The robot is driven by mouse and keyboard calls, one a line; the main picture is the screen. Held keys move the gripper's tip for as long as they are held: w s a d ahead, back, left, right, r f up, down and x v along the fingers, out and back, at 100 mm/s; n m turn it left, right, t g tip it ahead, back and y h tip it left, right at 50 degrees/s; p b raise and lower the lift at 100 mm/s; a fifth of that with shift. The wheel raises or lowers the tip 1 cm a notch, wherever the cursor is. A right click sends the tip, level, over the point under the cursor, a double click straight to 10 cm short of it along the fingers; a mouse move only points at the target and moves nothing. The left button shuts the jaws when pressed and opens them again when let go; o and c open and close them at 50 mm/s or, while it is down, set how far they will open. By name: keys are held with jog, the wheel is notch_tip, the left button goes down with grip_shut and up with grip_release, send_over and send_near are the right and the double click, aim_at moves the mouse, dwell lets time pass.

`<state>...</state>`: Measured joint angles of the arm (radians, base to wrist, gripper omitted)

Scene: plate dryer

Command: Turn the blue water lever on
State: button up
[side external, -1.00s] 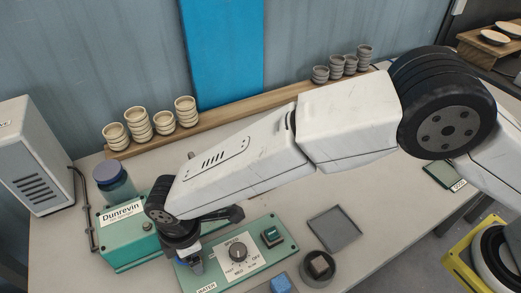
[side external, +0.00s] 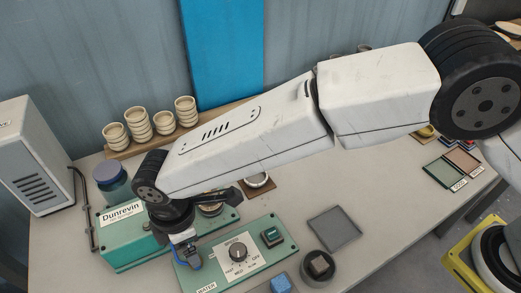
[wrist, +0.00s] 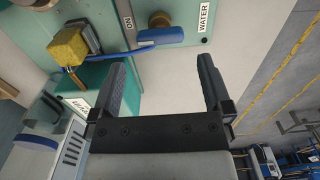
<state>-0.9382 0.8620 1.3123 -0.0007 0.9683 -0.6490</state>
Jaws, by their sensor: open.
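The blue water lever (wrist: 162,36) shows in the wrist view, lying roughly level across the teal panel. It passes just below the "ON" label (wrist: 128,22), with a brass round fitting (wrist: 159,19) beside it and the "WATER" label (wrist: 204,17) to its right. In the side view, blue of the lever (side external: 191,262) shows at the panel's left edge, partly hidden by my gripper. My gripper (wrist: 162,62) is open and empty. Its fingertips are just short of the lever in the wrist view; I cannot tell whether they touch it.
The teal control panel (side external: 212,270) carries a black speed dial (side external: 238,252) and a green button (side external: 271,236). The teal Dunrevin box (side external: 125,248) stands left of my gripper. A grey tray (side external: 334,229) and a round holder (side external: 319,264) lie right of the panel.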

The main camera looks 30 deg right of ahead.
jog(key=shift+r, duration=1.35)
jog(key=shift+w+d, duration=0.15)
jog(key=shift+d, duration=0.1)
jog(key=w+d+r+m+t, duration=0.1)
jog(key=w+d+m, duration=0.25)
jog(key=d, duration=0.85)
jog(key=w+d+r+m, duration=0.1)
jog(key=w+d+m, duration=0.3)
jog(key=d, duration=0.8)
jog(key=s+d+m, duration=0.5)
jog(key=s+d, duration=0.1)
jog(key=d, duration=0.4)
jog(key=s+d+f+m+t, duration=0.1)
jog(key=s+d+m, duration=0.4)
jog(key=d, duration=0.5)
jog(key=shift+s+d+m+t, duration=0.25)
jog(key=shift+s+m+t, duration=0.1)
jog(key=shift+s, duration=0.5)
